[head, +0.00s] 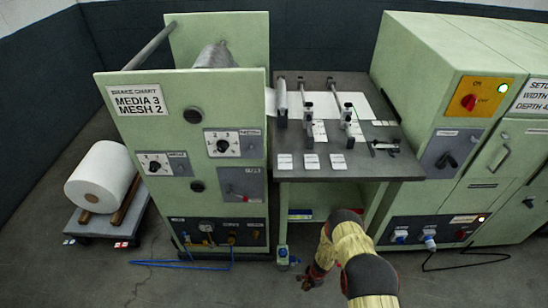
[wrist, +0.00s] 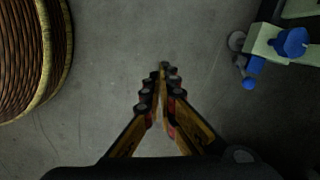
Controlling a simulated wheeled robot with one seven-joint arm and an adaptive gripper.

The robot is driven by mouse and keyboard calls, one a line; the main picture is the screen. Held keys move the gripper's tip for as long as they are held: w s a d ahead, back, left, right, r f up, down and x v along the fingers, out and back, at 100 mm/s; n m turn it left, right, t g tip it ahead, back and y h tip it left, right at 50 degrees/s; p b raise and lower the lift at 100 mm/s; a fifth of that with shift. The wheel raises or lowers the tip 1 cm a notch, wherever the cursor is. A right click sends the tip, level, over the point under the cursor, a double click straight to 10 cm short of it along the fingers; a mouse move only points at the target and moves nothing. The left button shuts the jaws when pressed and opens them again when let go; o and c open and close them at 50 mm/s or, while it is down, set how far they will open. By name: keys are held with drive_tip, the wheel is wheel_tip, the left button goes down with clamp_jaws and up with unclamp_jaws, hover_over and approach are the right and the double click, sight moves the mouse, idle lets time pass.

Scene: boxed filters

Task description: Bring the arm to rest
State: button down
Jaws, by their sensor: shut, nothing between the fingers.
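My arm (head: 352,250), in a yellow ribbed sleeve with dark joints, reaches down in front of the grey-topped bench. My gripper (head: 308,282) hangs low near the floor, left of the arm's elbow, and points downward. In the wrist view my gripper (wrist: 163,70) has its two fingers brought together at the tips. Nothing is between them, and bare grey floor lies beyond. The gripper is partly dark and small in the head view.
The grey-topped bench (head: 405,165) stands close behind, with a blue-capped foot (head: 283,256) near my gripper; a blue fitting (wrist: 290,42) shows in the wrist view. Green machines (head: 190,120) flank it. A blue cable (head: 190,265) and free floor lie left.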

drive_tip(key=s+a+r+n+g+y, duration=0.1)
drive_tip(key=s+a+r+n+g, duration=0.15)
drive_tip(key=s+r, duration=0.35)
wheel_tip(320, 180, up, 40)
drive_tip(key=n, duration=0.8)
drive_tip(key=s+d+r+n+t+h, duration=0.1)
drive_tip(key=s+r, duration=0.4)
drive_tip(key=r, duration=0.8)
drive_tip(key=s+d+r+n+t+h, duration=0.1)
drive_tip(key=s+r+t, duration=0.3)
drive_tip(key=r, duration=0.9)
drive_tip(key=s+d+r+n+t, duration=0.2)
drive_tip(key=s+r, duration=0.5)
drive_tip(key=r, duration=0.5)
drive_tip(key=shift+s+d+r+t+h, duration=0.4)
drive_tip(key=shift+d+t, duration=0.15)
drive_tip(key=shift+d, duration=0.05)
drive_tip(key=shift+f, duration=0.1)
